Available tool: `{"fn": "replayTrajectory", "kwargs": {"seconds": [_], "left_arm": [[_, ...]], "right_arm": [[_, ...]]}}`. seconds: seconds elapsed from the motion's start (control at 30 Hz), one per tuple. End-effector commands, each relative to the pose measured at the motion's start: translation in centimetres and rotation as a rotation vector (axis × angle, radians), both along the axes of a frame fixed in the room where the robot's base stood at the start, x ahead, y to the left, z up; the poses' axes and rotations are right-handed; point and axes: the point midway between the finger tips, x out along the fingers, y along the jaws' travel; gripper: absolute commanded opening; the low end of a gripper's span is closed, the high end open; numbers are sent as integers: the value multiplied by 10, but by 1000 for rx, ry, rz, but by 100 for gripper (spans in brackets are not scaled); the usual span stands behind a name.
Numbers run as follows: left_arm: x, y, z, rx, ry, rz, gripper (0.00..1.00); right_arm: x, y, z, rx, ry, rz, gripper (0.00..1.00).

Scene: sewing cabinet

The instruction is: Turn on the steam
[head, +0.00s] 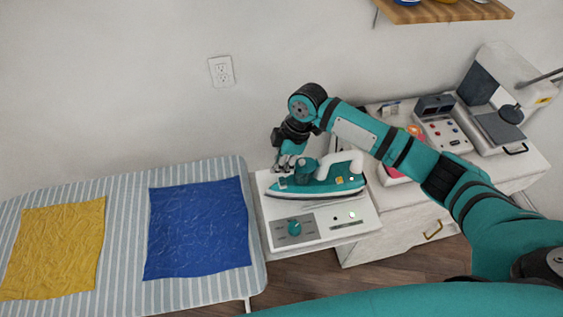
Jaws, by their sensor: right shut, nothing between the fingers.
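A teal and white steam iron (318,187) rests on a white station beside the ironing board. Small coloured marks show on its side, and its white handle rises at the right. The station's front panel has a teal dial (294,228) on a grey plate and small round indicators (343,216) to the right of it. My right gripper (285,169) is shut and empty, pointing down at the left, front end of the iron. I cannot tell whether its fingertips touch the iron. My left gripper is not in view.
A striped ironing board (128,225) at left holds a wrinkled yellow cloth (55,248) and a wrinkled blue cloth (197,228). A white cabinet (400,232) at right bears a control box (443,132) and a sewing machine (500,90). A wooden shelf (445,12) hangs above.

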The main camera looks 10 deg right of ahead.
Motion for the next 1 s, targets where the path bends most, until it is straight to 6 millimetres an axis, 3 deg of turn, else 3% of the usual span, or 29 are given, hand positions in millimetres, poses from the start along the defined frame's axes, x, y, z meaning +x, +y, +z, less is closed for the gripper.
{"fn": "replayTrajectory", "kwargs": {"seconds": [0.03, 0.1, 0.53, 0.7, 1.0], "left_arm": [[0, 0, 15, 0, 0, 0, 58], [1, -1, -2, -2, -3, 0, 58], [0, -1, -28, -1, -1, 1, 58], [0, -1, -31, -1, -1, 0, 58], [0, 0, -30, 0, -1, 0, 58]], "right_arm": [[-1, 2, 14, 1, 1, -1, 0], [4, -3, 15, 1, -4, -2, 0], [19, -24, 85, 0, -2, -2, 0], [21, -27, 97, 1, 1, -1, 0], [21, -27, 99, 1, 1, 0, 0]]}}
